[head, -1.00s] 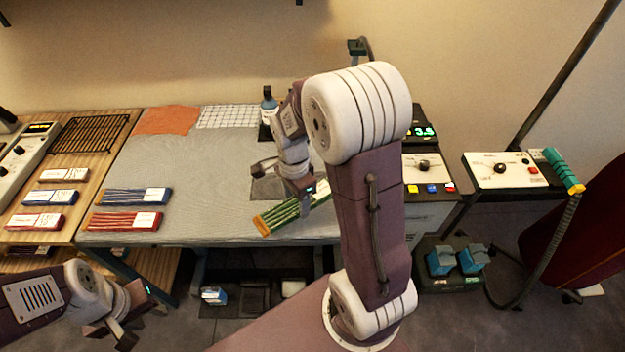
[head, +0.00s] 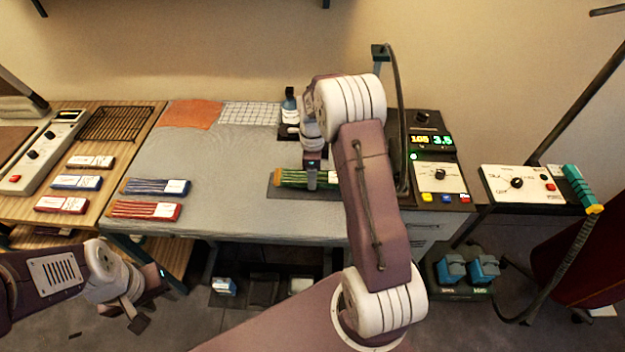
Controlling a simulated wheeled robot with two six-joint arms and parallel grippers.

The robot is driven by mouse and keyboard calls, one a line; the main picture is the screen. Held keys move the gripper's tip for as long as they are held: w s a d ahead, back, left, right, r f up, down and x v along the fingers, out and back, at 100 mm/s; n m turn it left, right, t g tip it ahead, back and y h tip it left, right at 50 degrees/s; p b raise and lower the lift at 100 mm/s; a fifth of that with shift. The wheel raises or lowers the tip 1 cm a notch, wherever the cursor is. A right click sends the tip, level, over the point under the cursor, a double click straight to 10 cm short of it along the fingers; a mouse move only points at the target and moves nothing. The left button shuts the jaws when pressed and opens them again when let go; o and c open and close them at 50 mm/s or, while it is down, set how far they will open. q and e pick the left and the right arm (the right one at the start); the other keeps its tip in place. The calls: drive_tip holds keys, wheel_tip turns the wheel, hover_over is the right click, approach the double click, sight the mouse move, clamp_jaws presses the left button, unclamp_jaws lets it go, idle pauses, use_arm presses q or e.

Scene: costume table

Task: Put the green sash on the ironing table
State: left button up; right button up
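The green sash (head: 292,179), a striped bundle with an orange end, is over a dark grey pad (head: 276,193) on the grey cloth-covered ironing table (head: 235,215). It is roughly parallel to the table's front edge. I cannot tell whether it touches the pad. My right gripper (head: 312,180) is on the sash, with one finger across its near side; it appears shut on it. The far finger and the sash's right end are hidden, partly by my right arm. My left gripper (head: 150,300) is open and empty, in front of the table and below its top.
A blue sash (head: 155,187) and a red sash (head: 145,210) lie at the table's left. An orange cloth (head: 191,114) and a white grid sheet (head: 250,114) lie at the back. A control box (head: 437,178) stands right. The table's middle is clear.

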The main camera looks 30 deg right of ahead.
wheel_tip(320, 180, down, 3)
drive_tip(key=shift+f, duration=0.2)
drive_tip(key=shift+w+f, duration=0.1)
drive_tip(key=shift+f, duration=0.25)
drive_tip(key=shift+f, duration=0.15)
drive_tip(key=o, duration=1.4)
